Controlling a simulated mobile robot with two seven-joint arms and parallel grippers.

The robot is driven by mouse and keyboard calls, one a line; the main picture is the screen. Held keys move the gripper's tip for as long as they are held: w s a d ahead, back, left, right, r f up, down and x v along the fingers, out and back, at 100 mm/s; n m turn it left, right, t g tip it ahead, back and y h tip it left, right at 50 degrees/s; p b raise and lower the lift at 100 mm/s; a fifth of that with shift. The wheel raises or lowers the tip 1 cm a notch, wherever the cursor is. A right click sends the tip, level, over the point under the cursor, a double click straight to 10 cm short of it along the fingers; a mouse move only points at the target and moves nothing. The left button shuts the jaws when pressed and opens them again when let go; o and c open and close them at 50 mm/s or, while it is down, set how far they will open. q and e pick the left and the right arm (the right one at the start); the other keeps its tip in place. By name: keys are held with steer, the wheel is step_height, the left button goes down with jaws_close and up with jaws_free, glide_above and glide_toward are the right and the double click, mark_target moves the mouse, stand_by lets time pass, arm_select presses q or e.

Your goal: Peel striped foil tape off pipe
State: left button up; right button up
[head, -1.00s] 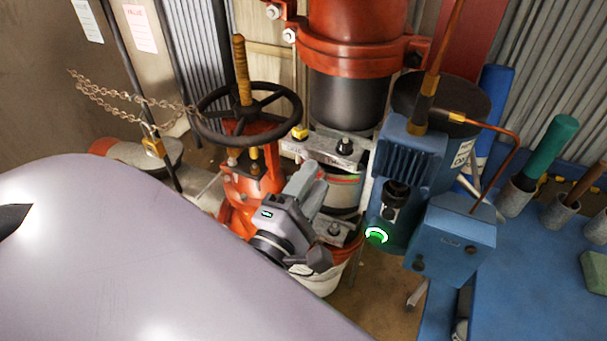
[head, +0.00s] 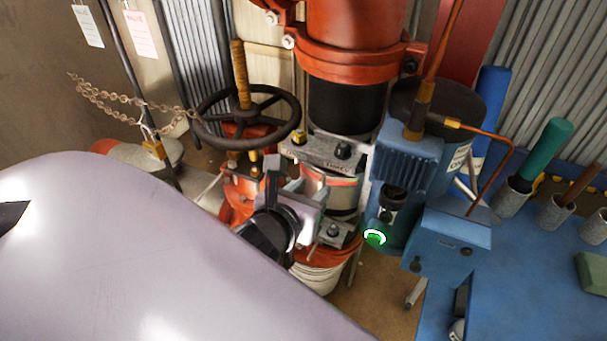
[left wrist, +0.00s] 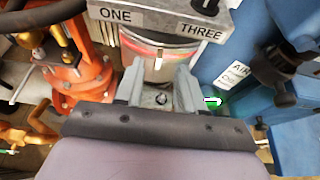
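The pipe (head: 340,194) is a pale metal section between two grey clamp plates, below a black and red pipe. A reddish striped band of tape (head: 343,181) runs around it near the top. In the left wrist view the band (left wrist: 150,50) shows just beyond my fingers, under the plate marked ONE and THREE. My left gripper (head: 299,192) is in front of the pipe, on its left side. In the left wrist view its two fingers (left wrist: 160,82) stand apart, with a grey bolted part visible between them. Whether they touch the pipe I cannot tell. My right gripper is not in view.
A black handwheel (head: 247,115) on a red valve stands left of the pipe. A blue pump (head: 405,165) and blue box (head: 447,238) stand close on the right. A white bucket (head: 319,277) is below. A blue bench (head: 540,275) holds tools at right.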

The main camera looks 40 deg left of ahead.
mark_target(320, 183)
arm_select(q)
steer(key=shift+x, duration=2.15)
jaws_close()
steer(key=shift+s, duration=0.1)
steer(key=shift+s+d, duration=0.15)
steer(key=shift+s, duration=0.45)
steer(key=shift+s+d, duration=0.15)
steer(key=shift+s, duration=0.4)
steer(key=s+d, duration=0.1)
steer(key=s, duration=0.5)
steer(key=shift+d, duration=0.2)
steer(key=shift+s+d, duration=0.15)
